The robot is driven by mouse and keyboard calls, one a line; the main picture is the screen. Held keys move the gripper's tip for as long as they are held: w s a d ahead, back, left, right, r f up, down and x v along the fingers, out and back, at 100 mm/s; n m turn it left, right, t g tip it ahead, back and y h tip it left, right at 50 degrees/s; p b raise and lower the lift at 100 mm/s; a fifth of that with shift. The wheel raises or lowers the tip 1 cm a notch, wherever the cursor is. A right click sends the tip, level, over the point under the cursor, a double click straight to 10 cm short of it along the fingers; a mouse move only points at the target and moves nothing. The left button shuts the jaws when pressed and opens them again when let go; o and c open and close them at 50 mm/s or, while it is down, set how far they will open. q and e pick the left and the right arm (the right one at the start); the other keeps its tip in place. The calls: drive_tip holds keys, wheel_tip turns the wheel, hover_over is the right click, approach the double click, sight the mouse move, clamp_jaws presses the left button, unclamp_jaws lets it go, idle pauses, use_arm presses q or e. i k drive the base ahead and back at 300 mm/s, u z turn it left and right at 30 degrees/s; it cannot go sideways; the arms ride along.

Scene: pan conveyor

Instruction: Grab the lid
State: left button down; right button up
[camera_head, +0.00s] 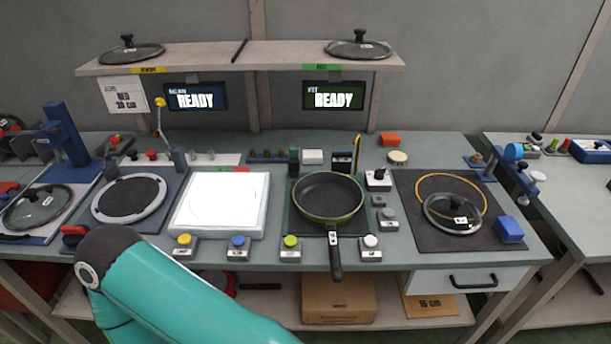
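Several glass lids with black knobs are in view, and I cannot tell which one the task means. One lid (436,216) lies on the dark mat at the right, partly over a yellow ring (452,176). Another lid (118,54) is on the left end of the upper shelf, and one (345,51) is on its right end. A further lid (25,214) lies at the far left of the bench. A teal link of my arm crosses the lower left; neither of my grippers is in view.
A black frying pan (322,196) sits mid-bench, its handle (335,262) jutting over the front edge. A lit white panel (222,203) is left of it. Button boxes line the front. A blue block (510,229) is beside the right lid. Two READY screens hang below the shelf (275,62).

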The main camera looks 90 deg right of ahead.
sight(453, 213)
drive_tip(key=z, duration=0.1)
drive_tip(key=k, duration=2.9)
drive_tip(key=z, duration=1.15)
drive_tip(key=i, duration=1)
